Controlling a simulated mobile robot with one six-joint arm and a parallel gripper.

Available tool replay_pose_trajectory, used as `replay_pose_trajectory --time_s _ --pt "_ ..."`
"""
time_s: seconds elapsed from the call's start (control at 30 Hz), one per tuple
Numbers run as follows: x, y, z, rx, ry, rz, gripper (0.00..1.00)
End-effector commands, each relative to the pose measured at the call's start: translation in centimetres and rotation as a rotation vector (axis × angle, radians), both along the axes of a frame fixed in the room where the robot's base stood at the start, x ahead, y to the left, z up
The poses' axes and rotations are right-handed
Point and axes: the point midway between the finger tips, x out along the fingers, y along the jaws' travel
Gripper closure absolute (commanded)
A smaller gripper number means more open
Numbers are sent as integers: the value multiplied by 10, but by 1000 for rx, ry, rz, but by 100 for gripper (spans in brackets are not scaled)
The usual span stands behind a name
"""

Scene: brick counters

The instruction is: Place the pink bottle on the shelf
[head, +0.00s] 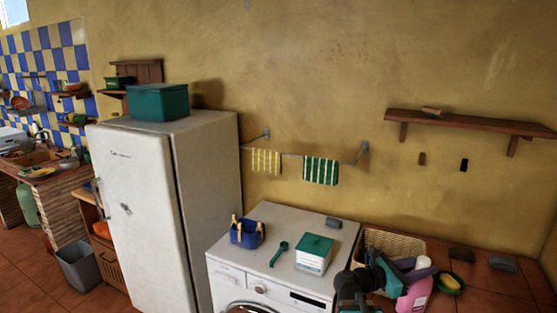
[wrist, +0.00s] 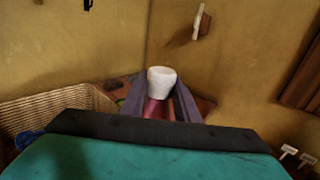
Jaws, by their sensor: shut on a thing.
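The pink bottle (head: 414,298) with a pale cap is at the lower right of the head view. I cannot tell whether the bottle's base touches the counter. The brown wooden shelf (head: 470,124) is on the wall at the right, above and apart from the bottle. A small brown object (head: 432,112) lies on it.
A wicker basket (head: 395,243) stands behind my gripper. A green bowl with a yellow sponge (head: 452,284) is right of the bottle. The white washing machine (head: 283,228) carries a white-and-green box (head: 314,254) and a blue caddy (head: 246,233). The shelf's right part is clear.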

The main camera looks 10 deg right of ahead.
Motion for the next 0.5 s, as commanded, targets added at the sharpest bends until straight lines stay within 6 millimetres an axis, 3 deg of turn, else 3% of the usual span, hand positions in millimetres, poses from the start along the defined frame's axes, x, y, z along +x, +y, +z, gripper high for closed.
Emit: replay_pose_trajectory --time_s 0.5 --pt "49 111 -19 -3 1 195 100"
